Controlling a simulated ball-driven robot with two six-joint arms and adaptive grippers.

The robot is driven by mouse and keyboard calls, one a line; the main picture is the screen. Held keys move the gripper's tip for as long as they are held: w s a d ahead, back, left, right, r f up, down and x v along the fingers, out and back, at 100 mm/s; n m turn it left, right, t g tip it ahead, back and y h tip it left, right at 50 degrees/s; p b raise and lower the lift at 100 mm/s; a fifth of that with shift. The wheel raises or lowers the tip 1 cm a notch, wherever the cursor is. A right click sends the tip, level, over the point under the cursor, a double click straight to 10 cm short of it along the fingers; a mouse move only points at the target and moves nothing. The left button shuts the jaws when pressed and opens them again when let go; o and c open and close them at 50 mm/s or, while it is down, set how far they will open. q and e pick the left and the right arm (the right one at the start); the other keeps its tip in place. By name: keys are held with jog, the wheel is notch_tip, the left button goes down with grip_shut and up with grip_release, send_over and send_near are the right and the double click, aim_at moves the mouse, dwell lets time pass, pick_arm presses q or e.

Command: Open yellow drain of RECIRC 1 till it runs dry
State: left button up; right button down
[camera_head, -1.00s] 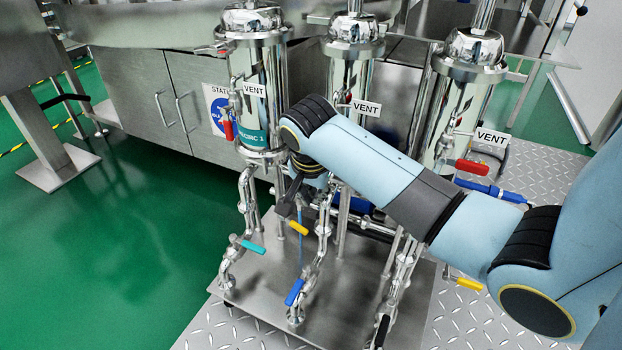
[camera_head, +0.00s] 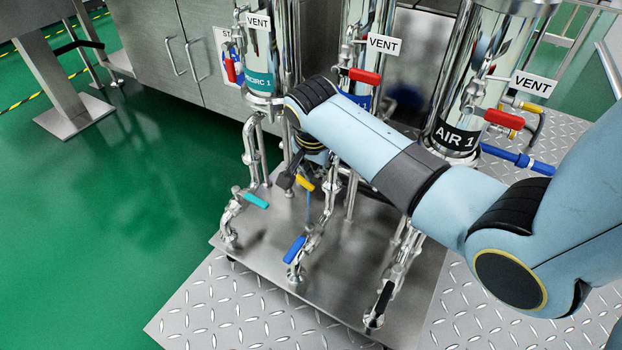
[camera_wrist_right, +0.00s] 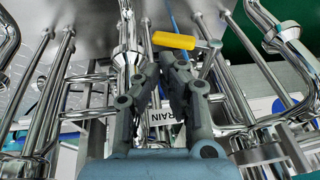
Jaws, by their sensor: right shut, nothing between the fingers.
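The RECIRC 1 housing (camera_head: 258,80) is a shiny steel cylinder with a teal band at the left of the head view. A yellow drain handle (camera_head: 305,183) sits below it, beside the pipes. A thin blue line (camera_head: 308,208) runs down under the handle; I cannot tell whether it is liquid or tubing. My right gripper (camera_head: 285,181) is shut and empty beside the yellow handle, partly hidden by my arm. In the right wrist view, the yellow handle (camera_wrist_right: 173,41) lies just beyond my fingertips (camera_wrist_right: 160,62). A partly hidden label (camera_wrist_right: 164,115) reads "RAIN". My left gripper is not in view.
A teal handle (camera_head: 256,200) and a blue handle (camera_head: 294,249) stand close by on the pipes. A red vent handle (camera_head: 231,71) is on RECIRC 1. The AIR 1 housing (camera_head: 458,132) stands right. Green floor (camera_head: 120,230) is clear at left.

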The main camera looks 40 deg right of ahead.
aim_at(313, 185)
jog(key=shift+w+a+f, duration=0.1)
jog(key=shift+w+f, duration=0.05)
jog(key=shift+f, duration=0.45)
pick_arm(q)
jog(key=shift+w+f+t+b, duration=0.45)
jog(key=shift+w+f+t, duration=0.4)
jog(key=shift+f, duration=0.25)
pick_arm(e)
jog(key=shift+w+f, duration=0.25)
jog(key=shift+f, duration=0.1)
jog(key=p, duration=0.2)
jog(key=shift+s+f+p, duration=0.1)
jog(key=shift+f+p, duration=0.2)
jog(key=shift+f, duration=0.05)
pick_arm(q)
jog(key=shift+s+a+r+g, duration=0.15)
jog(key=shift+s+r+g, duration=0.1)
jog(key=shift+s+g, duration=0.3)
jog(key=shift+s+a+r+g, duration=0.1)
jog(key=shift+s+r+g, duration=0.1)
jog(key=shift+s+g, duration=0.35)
pick_arm(e)
jog(key=shift+s+f, duration=0.1)
jog(key=shift+f, duration=0.4)
jog(key=shift+r, duration=0.1)
